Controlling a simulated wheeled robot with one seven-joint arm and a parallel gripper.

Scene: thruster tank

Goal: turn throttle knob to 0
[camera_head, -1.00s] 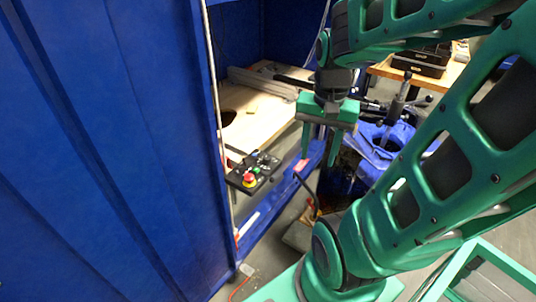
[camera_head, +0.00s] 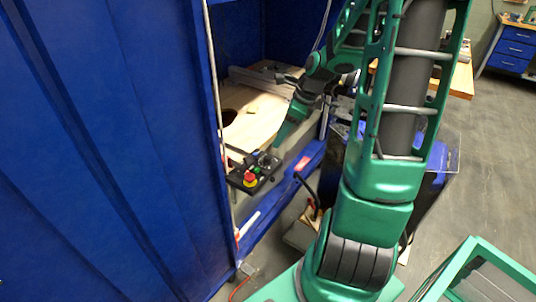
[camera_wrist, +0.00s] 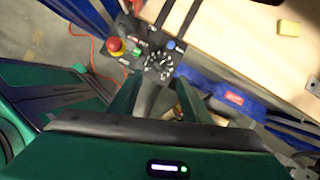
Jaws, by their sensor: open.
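A small black control box (camera_head: 261,177) sits at the edge of the wooden bench in the head view. It carries a red emergency stop button (camera_head: 249,179). In the wrist view the box (camera_wrist: 143,28) shows the red button (camera_wrist: 116,46), a green button (camera_wrist: 137,52), a blue button (camera_wrist: 171,45) and a throttle knob (camera_wrist: 160,62) with a ring of white markings. The knob's pointer setting is too small to read. My gripper (camera_wrist: 158,84) is open and empty, its fingertips just short of the knob in the picture. In the head view my gripper (camera_head: 276,146) points down beside the box.
The wooden bench top (camera_head: 262,116) with a dark round hole lies behind the box. A tall blue panel (camera_head: 110,150) stands close on the left. A blue beam (camera_head: 280,185) runs along the bench front. A yellow block (camera_wrist: 288,27) lies on the wood.

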